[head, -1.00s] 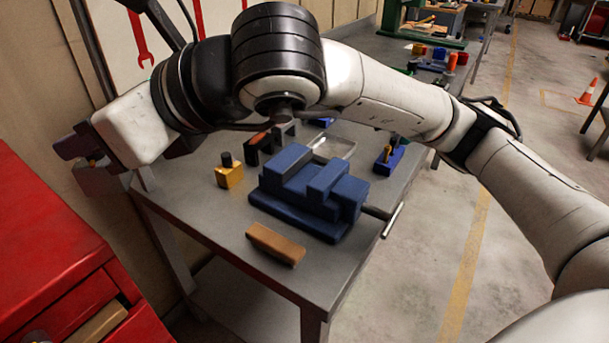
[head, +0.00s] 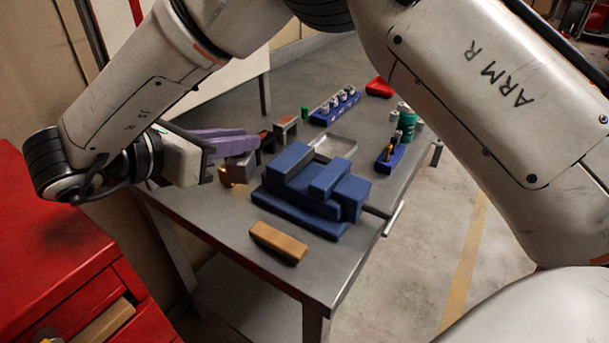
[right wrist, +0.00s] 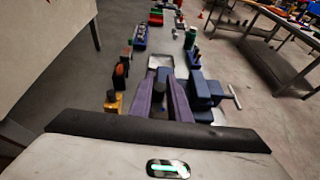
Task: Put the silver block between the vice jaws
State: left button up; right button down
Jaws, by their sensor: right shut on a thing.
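The blue vice (head: 318,216) stands on the grey bench, its stepped jaws facing up with a narrow gap between them; its bar handle (head: 393,218) sticks out at the right. My right gripper (head: 248,146), with purple fingers, reaches in from the left, just left of the vice and above the bench. It is shut on the silver block (head: 242,168), a grey piece at the fingertips, partly hidden by them. In the right wrist view the purple fingers (right wrist: 161,80) point along the bench, with the vice (right wrist: 203,97) to their right. My left gripper is not in view.
A brown wooden block (head: 278,242) lies in front of the vice. A yellow block (head: 226,181) is mostly hidden behind the gripper. A shallow tray (head: 335,147), a blue holder (head: 390,160) and a blue socket rack (head: 335,107) stand behind. A red cabinet (head: 60,250) is at left.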

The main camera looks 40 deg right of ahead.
jog(key=d+m+g, duration=0.1)
jog(key=d, duration=0.1)
jog(key=d+m+g, duration=0.1)
jog(key=d, duration=0.1)
jog(key=s+d+g, duration=0.1)
jog(key=d, duration=0.2)
jog(key=shift+s+r+m+h, duration=0.1)
jog(key=shift+r+m+h, duration=0.1)
jog(key=shift+m+h, duration=0.2)
jog(key=s+d+r+m+g, duration=0.2)
jog(key=d+r+g, duration=0.1)
jog(key=d+r, duration=0.2)
jog(key=f, duration=0.9)
jog(key=shift+w+d+f, duration=0.1)
jog(key=shift+d+f, duration=0.1)
jog(key=shift+f, duration=0.05)
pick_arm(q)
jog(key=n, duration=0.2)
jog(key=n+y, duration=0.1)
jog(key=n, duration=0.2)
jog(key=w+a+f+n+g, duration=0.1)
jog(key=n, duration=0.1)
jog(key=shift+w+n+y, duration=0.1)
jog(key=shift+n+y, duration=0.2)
pick_arm(e)
jog(key=c, duration=1.7)
grip_release()
jog(key=shift+o, duration=0.2)
jog(key=shift+a, duration=0.1)
